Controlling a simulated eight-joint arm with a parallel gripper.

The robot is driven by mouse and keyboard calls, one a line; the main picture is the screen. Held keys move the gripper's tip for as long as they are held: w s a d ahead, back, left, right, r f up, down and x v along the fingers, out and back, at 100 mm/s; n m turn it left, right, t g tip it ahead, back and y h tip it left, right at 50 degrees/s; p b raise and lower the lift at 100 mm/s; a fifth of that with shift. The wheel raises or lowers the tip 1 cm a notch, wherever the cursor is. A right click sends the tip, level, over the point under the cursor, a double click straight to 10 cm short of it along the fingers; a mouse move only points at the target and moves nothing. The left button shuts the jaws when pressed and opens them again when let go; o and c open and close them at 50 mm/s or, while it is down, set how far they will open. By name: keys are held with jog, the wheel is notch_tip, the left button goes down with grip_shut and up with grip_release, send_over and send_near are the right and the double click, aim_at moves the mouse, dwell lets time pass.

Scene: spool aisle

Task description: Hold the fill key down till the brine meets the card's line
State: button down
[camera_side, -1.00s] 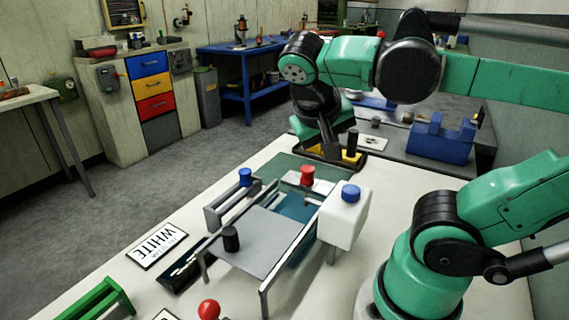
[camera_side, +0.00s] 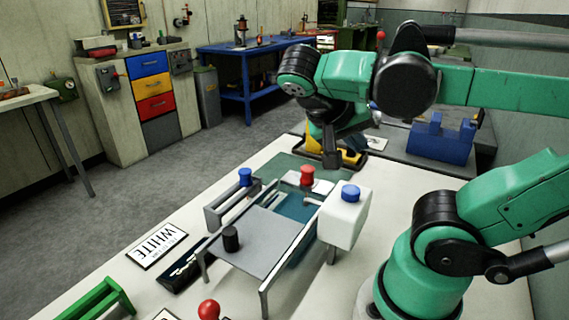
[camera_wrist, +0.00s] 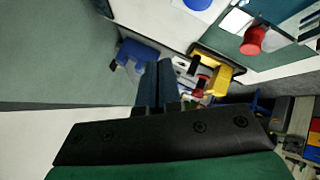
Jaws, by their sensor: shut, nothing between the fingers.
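My gripper (camera_side: 331,158) is shut and empty, held above the back of the white table, behind the red knob (camera_side: 307,175). Its fingers also show in the wrist view (camera_wrist: 156,84), with the red knob (camera_wrist: 253,40) apart to their upper right. A clear tank with teal liquid (camera_side: 294,206) stands below the red knob; I cannot read its level against any line. A blue knob (camera_side: 351,193) tops the white box to its right, and another blue knob (camera_side: 245,177) is at its left. Which knob is the fill key is unclear.
A yellow and black fixture (camera_side: 352,157) is just behind my gripper; it also shows in the wrist view (camera_wrist: 218,68). A blue block (camera_side: 441,137) stands on the grey bench. A grey plate (camera_side: 262,243) with a black knob and a red ball knob (camera_side: 208,310) are nearer.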

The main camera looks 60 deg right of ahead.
aim_at(357, 187)
jog(key=shift+f, duration=2.75)
jog(key=shift+f, duration=0.2)
jog(key=shift+f, duration=0.25)
jog(key=shift+f, duration=0.5)
dwell(4.3)
